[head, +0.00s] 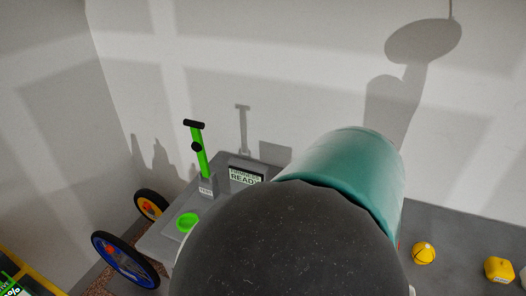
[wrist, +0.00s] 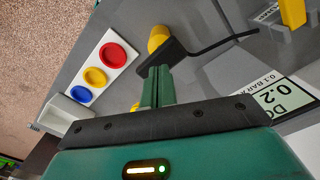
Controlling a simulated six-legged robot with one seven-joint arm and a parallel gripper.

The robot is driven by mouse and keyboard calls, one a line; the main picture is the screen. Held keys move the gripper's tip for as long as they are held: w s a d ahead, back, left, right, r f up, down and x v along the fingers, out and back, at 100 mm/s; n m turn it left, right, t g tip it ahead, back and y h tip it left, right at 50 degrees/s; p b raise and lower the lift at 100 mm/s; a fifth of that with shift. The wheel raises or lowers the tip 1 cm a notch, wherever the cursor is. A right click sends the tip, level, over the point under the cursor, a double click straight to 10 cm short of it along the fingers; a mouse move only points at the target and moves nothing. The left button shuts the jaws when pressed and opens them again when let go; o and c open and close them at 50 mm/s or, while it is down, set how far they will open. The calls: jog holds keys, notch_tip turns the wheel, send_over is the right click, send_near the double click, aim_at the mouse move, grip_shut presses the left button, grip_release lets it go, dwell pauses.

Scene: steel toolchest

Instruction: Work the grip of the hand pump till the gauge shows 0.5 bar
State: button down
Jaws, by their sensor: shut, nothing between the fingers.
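In the wrist view my gripper (wrist: 158,72) is shut and empty. Its green fingertips are right at a black bar (wrist: 174,52), which looks like the pump's grip; I cannot tell whether they touch it. A yellow rounded part (wrist: 157,38) shows just beyond the bar, and a thin dark curved piece runs off to the right. A white display (wrist: 280,97), apparently the gauge, reads 0.2, with the print "0.1 BAR" beside it; it is partly cut off. In the head view my arm hides the gripper and the pump.
A white panel (wrist: 104,68) with red, yellow and blue round parts lies left in the wrist view. In the head view a green post (head: 202,160) with a black crossbar stands by a green bowl (head: 187,222). A yellow ball (head: 424,253) and yellow block (head: 498,269) lie right.

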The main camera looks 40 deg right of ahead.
jog(key=shift+f, duration=2.75)
jog(key=shift+r, duration=2.75)
